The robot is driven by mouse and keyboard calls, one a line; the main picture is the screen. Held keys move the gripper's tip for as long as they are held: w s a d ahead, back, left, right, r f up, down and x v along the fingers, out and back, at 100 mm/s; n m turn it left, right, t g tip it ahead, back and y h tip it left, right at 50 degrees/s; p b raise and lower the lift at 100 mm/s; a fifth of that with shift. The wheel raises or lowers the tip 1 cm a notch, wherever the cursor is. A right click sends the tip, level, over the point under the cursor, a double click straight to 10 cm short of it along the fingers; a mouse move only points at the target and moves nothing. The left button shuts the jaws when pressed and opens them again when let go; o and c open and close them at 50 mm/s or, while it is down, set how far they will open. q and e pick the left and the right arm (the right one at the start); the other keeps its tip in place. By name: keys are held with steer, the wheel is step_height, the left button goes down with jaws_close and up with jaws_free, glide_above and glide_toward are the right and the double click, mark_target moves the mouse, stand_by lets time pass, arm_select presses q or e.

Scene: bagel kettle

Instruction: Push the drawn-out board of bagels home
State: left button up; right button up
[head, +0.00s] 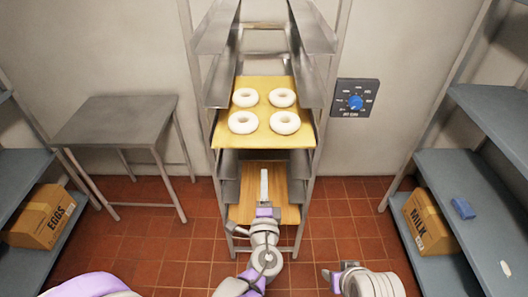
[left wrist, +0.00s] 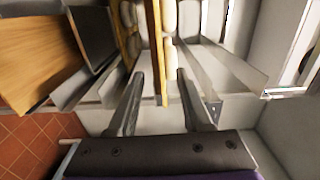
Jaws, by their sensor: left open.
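A yellow board (head: 262,137) bearing several pale bagels (head: 242,122) lies level in the middle of the tall rack, its front edge toward me. My left gripper (head: 264,178) is below and in front of that edge in the head view, over a lower wooden board. In the left wrist view my left gripper (left wrist: 160,76) is open, with a narrow wooden board edge (left wrist: 158,50) showing between its fingers; I cannot tell whether they touch it. Bagels (left wrist: 170,15) show beside that edge. My right gripper (head: 335,278) is low at the front, right of the rack, apart from the boards.
The lower wooden board (head: 285,205) sits in the rack (head: 210,150) and also shows in the left wrist view (left wrist: 35,50). A grey table (head: 115,120) stands left. A blue-knobbed control panel (head: 355,98) is on the wall.

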mark_target(264, 147)
arm_select(q)
steer(key=w+p, duration=0.1)
steer(key=w, duration=1.3)
steer(key=shift+w+r+p, duration=0.1)
steer(key=shift+w+p, duration=0.05)
steer(key=shift+p, duration=0.2)
steer(key=shift+w, duration=1)
arm_select(e)
steer(key=shift+w+r, duration=0.4)
steer(key=shift+r, duration=0.4)
steer(key=shift+w+r, duration=0.35)
steer(key=shift+r, duration=0.4)
arm_select(q)
jaws_close()
